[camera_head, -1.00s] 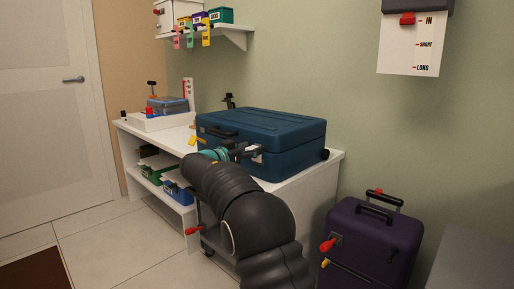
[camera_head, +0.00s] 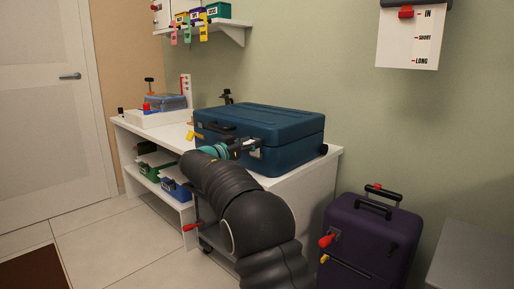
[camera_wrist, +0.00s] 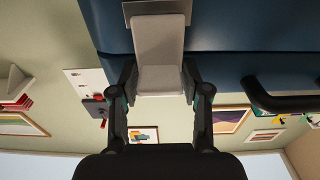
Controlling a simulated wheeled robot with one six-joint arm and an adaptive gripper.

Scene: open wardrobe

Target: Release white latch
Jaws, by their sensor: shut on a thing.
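The blue suitcase (camera_head: 285,125) lies shut on the white bench. The white latch (camera_wrist: 160,50) is on its front face and fills the upper middle of the wrist view, between my two fingers. My gripper (camera_wrist: 158,80) is shut on the latch's free end, one finger at each side. In the head view my gripper (camera_head: 242,148) reaches the suitcase front, and only a small pale part of the latch (camera_head: 257,153) shows beside it. The suitcase's dark handle (camera_wrist: 290,102) is to the right of my fingers in the wrist view.
A yellow piece (camera_head: 190,135) is at the suitcase's left side. A purple suitcase (camera_head: 372,235) stands on the floor at right. The white bench (camera_head: 310,170) has bins on its lower shelves. A wall shelf (camera_head: 232,24) holds small boxes. Floor at left is clear.

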